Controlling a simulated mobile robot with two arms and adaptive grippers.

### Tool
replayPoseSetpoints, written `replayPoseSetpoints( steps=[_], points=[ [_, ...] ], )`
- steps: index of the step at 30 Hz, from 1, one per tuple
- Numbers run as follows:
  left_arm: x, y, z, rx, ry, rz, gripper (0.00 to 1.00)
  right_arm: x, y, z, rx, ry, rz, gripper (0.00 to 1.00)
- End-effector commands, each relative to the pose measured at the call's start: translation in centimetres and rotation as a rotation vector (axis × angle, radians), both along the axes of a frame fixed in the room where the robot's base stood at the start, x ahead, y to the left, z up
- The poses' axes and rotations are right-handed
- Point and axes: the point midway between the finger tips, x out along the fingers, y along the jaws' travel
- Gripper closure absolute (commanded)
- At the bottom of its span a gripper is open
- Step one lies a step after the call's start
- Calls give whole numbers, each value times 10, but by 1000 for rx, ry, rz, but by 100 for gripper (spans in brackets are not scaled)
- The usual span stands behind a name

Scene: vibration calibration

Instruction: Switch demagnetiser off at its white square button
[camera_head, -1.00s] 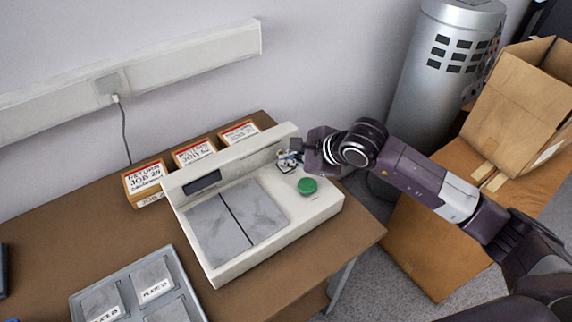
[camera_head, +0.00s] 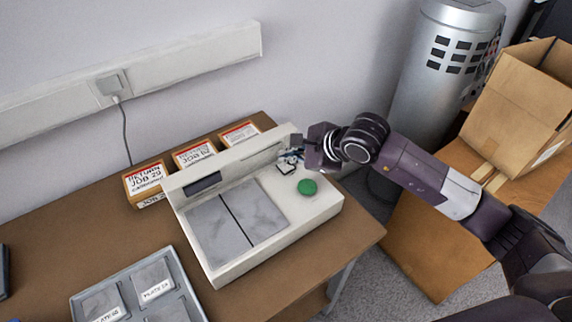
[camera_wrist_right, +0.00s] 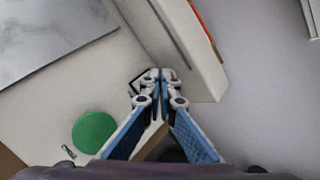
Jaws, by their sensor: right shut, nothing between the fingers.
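The demagnetiser (camera_head: 290,228) is a cream-white unit on the brown bench, with a grey split plate, a dark display (camera_head: 203,185) on its raised back panel and a round green button (camera_head: 307,187). The white square button (camera_head: 285,168), with a dark outline, lies behind the green one. My right gripper (camera_head: 287,158) is shut and empty, its tips at the back panel just beside the square button. In the right wrist view, the shut fingertips (camera_wrist_right: 160,75) partly cover the square button (camera_wrist_right: 136,84); I cannot tell whether they touch it. My left gripper is not in view.
Several labelled return boxes (camera_head: 194,153) stand behind the demagnetiser. A grey tray (camera_head: 84,300) with plates is at front left. A silver cylinder (camera_head: 425,90) and an open cardboard box (camera_head: 505,120) stand to the right. Bare bench (camera_head: 60,240) lies left.

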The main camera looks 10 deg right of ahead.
Motion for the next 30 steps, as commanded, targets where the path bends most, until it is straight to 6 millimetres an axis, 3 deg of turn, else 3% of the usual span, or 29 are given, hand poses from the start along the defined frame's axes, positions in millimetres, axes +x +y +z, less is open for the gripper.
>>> replayPoseSetpoints(
  steps=[5, 18, 30],
  points=[
    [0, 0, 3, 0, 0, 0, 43, 0, 0, 6, 0, -1, -1, 100],
    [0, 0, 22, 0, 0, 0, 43, 0, 0, 48, -1, -1, 0, 100],
    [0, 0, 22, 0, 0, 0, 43, 0, 0, 50, 0, -1, -1, 100]
  ],
)
